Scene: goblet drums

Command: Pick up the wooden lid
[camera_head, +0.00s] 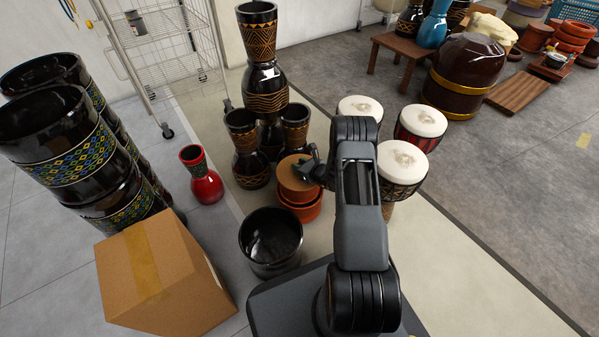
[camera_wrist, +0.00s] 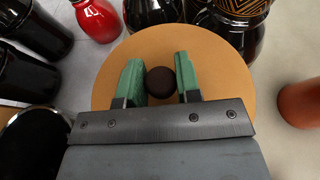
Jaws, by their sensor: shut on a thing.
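The wooden lid (camera_head: 290,183) is a round tan disc, seen above an orange-red pot (camera_head: 303,210) in the head view. In the wrist view the lid (camera_wrist: 232,85) fills the middle, with a dark round knob (camera_wrist: 161,82) at its centre. My gripper (camera_wrist: 161,80) has its two green fingers on either side of the knob and is shut on it. In the head view my gripper (camera_head: 306,168) is over the lid, and my arm hides its right side. I cannot tell whether the lid touches the pot beneath.
Black goblet drums (camera_head: 262,90) stand close behind the lid. A red vase (camera_head: 203,178) is to the left, a black bowl (camera_head: 270,243) in front. White-topped drums (camera_head: 402,163) stand right of my arm. A cardboard box (camera_head: 160,275) is at front left. Open floor lies further right.

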